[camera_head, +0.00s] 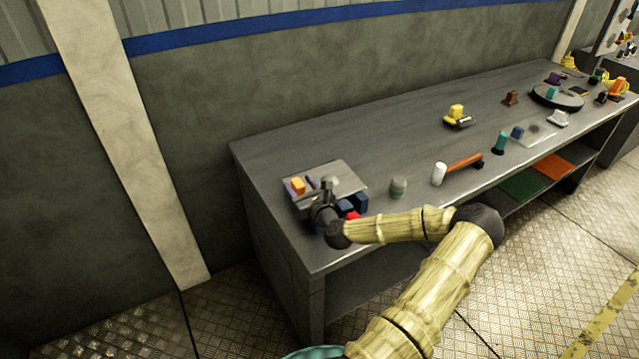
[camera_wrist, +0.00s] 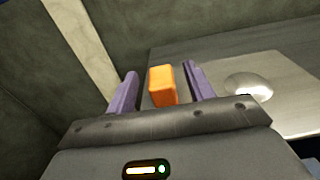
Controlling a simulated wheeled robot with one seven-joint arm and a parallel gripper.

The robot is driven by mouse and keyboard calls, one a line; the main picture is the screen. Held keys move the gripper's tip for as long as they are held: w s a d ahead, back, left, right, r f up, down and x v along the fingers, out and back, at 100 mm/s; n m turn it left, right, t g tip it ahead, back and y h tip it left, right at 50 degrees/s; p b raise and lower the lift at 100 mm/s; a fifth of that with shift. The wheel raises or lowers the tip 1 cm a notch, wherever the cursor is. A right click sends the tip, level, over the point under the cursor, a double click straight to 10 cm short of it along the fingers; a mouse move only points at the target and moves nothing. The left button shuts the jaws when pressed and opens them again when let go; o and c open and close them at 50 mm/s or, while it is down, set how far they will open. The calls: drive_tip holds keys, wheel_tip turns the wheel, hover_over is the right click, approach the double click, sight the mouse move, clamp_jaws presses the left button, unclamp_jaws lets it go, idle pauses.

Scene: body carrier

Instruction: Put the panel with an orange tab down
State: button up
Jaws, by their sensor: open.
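The panel (camera_head: 347,179) is a flat grey plate with an orange tab (camera_head: 297,185) near its left end. It lies at the left end of the grey workbench (camera_head: 400,130). In the wrist view the orange tab (camera_wrist: 162,86) stands between the two purple fingers of my gripper (camera_wrist: 158,82), with gaps on both sides. My gripper (camera_head: 305,184) is open around the tab and does not appear to touch it. The panel (camera_wrist: 285,98) also shows in the wrist view, with a pale round dome on it. My wrist hides part of the panel's front edge.
Dark blue blocks (camera_head: 360,202) and a red piece (camera_head: 352,215) sit just in front of the panel. Bench space behind these is clear. A wall stands behind the bench.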

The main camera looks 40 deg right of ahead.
drive_tip(key=shift+x, duration=0.95)
clamp_jaws()
